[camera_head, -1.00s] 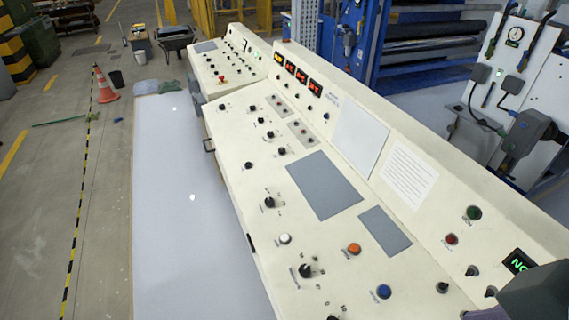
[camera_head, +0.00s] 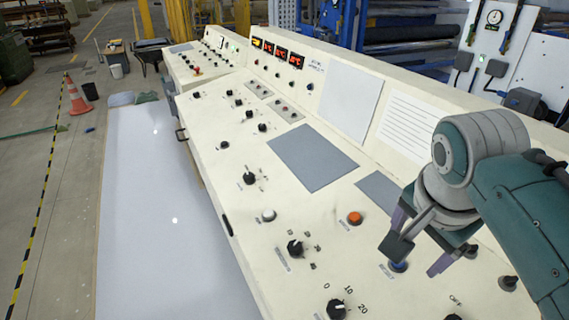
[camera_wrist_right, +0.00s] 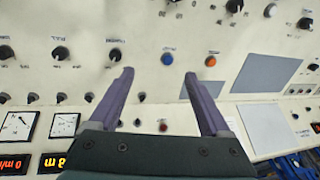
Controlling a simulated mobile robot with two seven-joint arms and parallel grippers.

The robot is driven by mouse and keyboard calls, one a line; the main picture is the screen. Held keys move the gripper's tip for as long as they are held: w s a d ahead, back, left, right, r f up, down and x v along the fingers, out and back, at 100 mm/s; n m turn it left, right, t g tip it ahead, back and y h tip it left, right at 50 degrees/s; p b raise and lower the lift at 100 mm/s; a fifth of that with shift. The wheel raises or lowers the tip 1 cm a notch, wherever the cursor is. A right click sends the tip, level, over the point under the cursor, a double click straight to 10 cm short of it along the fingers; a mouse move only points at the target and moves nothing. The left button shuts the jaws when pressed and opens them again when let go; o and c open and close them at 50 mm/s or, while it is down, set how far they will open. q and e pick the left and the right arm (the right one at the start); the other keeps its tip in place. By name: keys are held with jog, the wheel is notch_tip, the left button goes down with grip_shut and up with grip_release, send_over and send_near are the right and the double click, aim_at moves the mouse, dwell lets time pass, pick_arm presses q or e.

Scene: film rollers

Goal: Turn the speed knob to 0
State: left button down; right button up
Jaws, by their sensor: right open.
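Two black knobs with printed scales sit near the front edge of the cream console. One knob (camera_head: 337,308) has a white pointer line and the marks 0, 10 and 20 around it. The other knob (camera_head: 295,248) is farther back, beside a white button (camera_head: 268,215). The name labels are too small to read, so I cannot tell which is the speed knob. My right gripper (camera_head: 420,262) is open and empty above the console, near a blue button (camera_head: 398,265), to the right of both knobs. In the right wrist view, its spread fingers (camera_wrist_right: 160,73) have nothing between them. My left gripper is out of view.
An orange button (camera_head: 354,218) and grey panels (camera_head: 312,157) lie on the console. More black knobs, including one (camera_wrist_right: 115,55) in the right wrist view, stand near the gripper. Gauges and red displays line the raised back.

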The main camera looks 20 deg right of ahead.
jog(key=w+a+f+m+b, duration=0.2)
jog(key=w+f+m+b, duration=0.15)
jog(key=f+b, duration=0.55)
jog(key=m+y+b, duration=0.2)
jog(key=m+b, duration=0.1)
jog(key=m, duration=0.2)
send_near(336, 307)
jog(key=shift+n+g, duration=0.25)
jog(key=shift+g, duration=0.15)
jog(key=f+b, duration=0.3)
jog(key=b, duration=0.1)
jog(key=w+f+b, duration=0.1)
jog(key=f+b, duration=0.1)
jog(key=b, duration=0.2)
jog(key=f+b, duration=0.3)
jog(key=b, duration=0.1)
jog(key=shift+w+d+f, duration=0.25)
jog(key=shift+w+f, duration=0.1)
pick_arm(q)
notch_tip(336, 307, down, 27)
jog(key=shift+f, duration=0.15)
pick_arm(e)
jog(key=shift+r, duration=0.1)
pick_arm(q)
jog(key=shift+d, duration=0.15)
pick_arm(e)
grip_shut()
